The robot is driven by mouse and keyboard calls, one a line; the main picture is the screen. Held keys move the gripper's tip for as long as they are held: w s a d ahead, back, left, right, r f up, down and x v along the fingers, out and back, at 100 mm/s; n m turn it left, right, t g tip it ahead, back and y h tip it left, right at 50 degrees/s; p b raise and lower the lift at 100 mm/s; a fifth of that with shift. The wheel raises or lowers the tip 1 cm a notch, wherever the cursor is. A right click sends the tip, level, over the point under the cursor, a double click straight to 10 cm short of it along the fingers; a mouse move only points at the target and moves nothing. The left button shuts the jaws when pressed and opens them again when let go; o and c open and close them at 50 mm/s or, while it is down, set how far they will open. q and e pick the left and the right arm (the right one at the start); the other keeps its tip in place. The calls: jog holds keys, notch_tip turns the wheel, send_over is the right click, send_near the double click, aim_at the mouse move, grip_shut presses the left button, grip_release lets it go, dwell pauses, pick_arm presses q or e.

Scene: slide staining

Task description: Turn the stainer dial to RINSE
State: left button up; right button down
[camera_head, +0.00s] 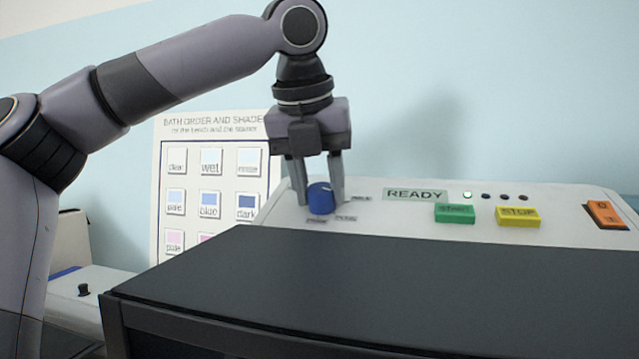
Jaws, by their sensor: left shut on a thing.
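The stainer (400,222) is a white machine with a sloped top panel behind a dark flat cover. Its blue dial (321,198) stands at the left of the panel, with small labels around it that are too small to read. My left gripper (321,200) comes down from above and is shut on the dial, one finger on each side. A pale mark shows on top of the dial, but which label it points to I cannot tell. A READY display (415,195) is to the right of the dial, beside one lit lamp. My right gripper is not in view.
A green button (455,213), a yellow STOP button (518,216) and an orange switch (605,215) sit to the right on the panel. A shade chart (213,125) stands behind at the left. The dark cover (330,285) fills the front.

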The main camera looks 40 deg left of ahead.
pick_arm(q)
jog(key=n, duration=0.5)
jog(key=shift+n, duration=0.4)
jog(key=n, duration=0.5)
jog(key=shift+s+n, duration=0.1)
jog(key=shift+n, duration=0.2)
jog(key=n, duration=0.6)
jog(key=shift+y, duration=0.3)
jog(key=n, duration=0.5)
jog(key=shift+d+n, duration=0.1)
jog(key=shift+n, duration=0.3)
jog(key=o, duration=1.1)
jog(key=shift+c, duration=0.2)
